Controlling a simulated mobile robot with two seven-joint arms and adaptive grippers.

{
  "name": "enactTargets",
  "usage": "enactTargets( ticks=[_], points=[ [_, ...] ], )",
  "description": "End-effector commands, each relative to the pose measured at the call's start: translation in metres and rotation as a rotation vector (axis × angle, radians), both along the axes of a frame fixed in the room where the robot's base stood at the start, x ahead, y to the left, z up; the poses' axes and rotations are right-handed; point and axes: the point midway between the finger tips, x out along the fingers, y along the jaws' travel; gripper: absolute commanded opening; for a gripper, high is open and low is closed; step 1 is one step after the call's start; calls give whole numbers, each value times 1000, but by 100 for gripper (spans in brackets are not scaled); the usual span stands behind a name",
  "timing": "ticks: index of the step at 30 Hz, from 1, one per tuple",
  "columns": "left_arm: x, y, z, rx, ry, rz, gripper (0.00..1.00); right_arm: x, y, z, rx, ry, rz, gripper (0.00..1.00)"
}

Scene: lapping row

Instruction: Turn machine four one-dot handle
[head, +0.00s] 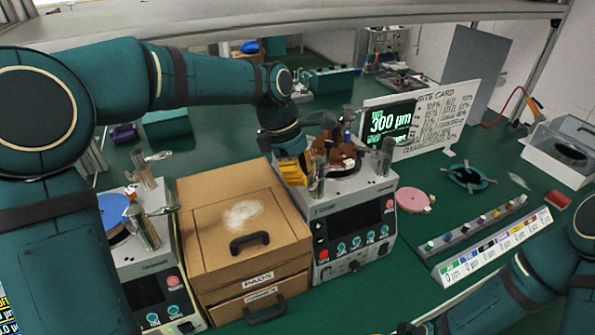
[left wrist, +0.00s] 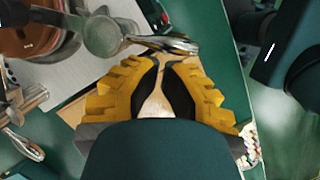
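A lapping machine (head: 355,225) with a dark display stands at the middle of the bench, metal handles at its left (head: 317,188) and right (head: 386,157). No dot marks or machine number are readable. My left gripper (head: 291,172) is beside its upper left side, pointing down, with yellow fingers. In the left wrist view, a shiny metal handle (left wrist: 165,43) with a round grey knob lies crosswise just beyond my fingertips (left wrist: 161,64). The fingers stand a narrow gap apart, with nothing visible between them. My right gripper is almost wholly cut off at the bottom edge of the head view.
A cardboard box (head: 205,225) with black handles stands left of the machine. A second machine (head: 155,290) with metal handles and a blue disc is farther left. A white card stand (head: 455,105) stands behind; a pink disc (head: 412,200) and long rack (head: 478,228) lie right.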

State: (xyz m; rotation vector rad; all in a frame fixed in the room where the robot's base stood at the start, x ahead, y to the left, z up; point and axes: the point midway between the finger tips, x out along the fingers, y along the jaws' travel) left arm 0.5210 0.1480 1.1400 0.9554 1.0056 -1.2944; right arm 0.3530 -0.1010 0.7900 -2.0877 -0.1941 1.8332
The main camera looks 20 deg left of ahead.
Motion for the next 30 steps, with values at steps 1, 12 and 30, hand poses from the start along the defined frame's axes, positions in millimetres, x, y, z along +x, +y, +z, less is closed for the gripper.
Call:
enactTargets(
  ticks=[1, 12, 30],
  points=[
    [-1, -5, 2, 0, -2, 15, 0, 1, 0, 4, 0, -2, -2, 47],
    [-2, -13, -1, -1, -1, 134, 0, 5, -1, 12, -2, -11, -8, 47],
    [3, 26, 20, -1, -5, 129, 0, 12, -2, 37, -6, -27, -20, 47]
  ],
)
